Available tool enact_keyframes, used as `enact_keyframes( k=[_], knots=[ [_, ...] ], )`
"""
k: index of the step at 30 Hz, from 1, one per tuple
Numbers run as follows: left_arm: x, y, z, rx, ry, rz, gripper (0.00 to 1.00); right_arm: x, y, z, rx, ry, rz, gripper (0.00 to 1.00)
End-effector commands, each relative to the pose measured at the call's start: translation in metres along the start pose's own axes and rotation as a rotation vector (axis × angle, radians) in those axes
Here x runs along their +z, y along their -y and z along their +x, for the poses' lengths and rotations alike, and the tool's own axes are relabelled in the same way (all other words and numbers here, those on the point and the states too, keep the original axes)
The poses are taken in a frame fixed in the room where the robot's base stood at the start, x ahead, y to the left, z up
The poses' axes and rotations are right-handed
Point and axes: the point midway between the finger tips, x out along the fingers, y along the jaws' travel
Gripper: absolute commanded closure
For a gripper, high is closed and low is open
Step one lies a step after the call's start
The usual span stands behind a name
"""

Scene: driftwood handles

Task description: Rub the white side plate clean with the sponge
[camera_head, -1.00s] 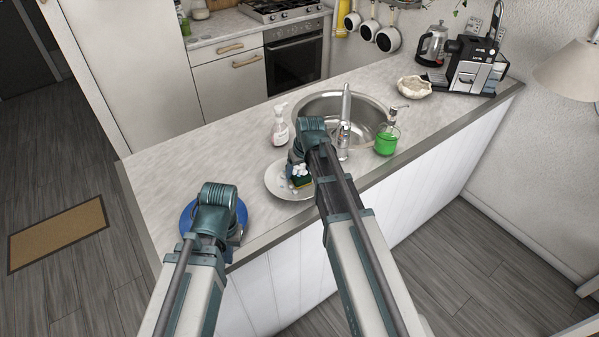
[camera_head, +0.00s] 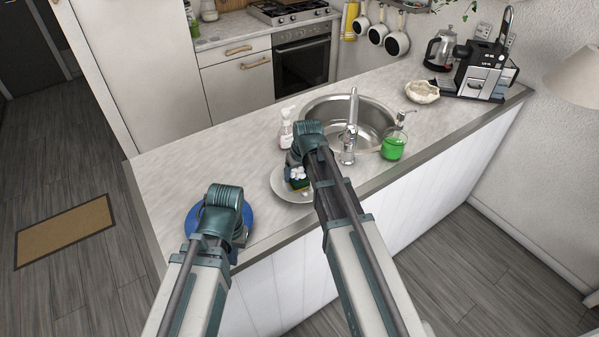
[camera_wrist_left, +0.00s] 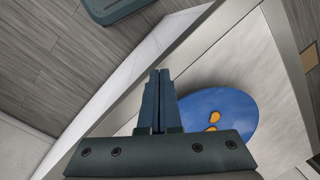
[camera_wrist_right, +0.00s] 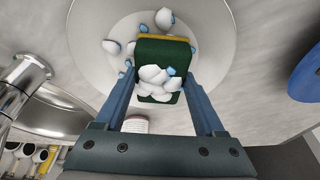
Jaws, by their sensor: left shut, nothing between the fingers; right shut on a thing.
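The white side plate (camera_head: 280,188) lies on the counter in front of the sink, partly hidden by my right arm. It also shows in the right wrist view (camera_wrist_right: 90,62), with white foam-like lumps and small blue bits on it. My right gripper (camera_wrist_right: 158,78) is shut on the sponge (camera_wrist_right: 178,50), which is green with a yellow layer and carries white lumps. The sponge is over the plate; I cannot tell whether it touches. My left gripper (camera_wrist_left: 160,74) is shut and empty, beside a blue plate (camera_wrist_left: 232,103) with orange spots.
Beyond the white plate are a white pump bottle (camera_head: 286,130), the sink (camera_head: 375,120) with its tap (camera_head: 350,130), and a green soap dispenser (camera_head: 394,146). A shell-like bowl (camera_head: 422,92) and coffee machine (camera_head: 484,72) stand right. The counter's left part (camera_head: 190,160) is clear.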

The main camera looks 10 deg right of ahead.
Motion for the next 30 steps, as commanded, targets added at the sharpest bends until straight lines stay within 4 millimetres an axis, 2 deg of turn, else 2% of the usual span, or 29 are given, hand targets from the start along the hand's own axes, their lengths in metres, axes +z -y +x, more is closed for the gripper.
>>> enact_keyframes(
  k=[15, 30],
  knots=[
    [0.0, 0.0, -0.001, 0.0, 0.0, 0.0, 1.0, 0.014, 0.007, -0.005, -0.001, 0.001, 0.0, 0.73],
    [0.0, 0.0, -0.001, 0.0, 0.0, 0.0, 1.0, 0.023, -0.002, -0.008, 0.0, 0.001, 0.001, 0.73]
  ],
)
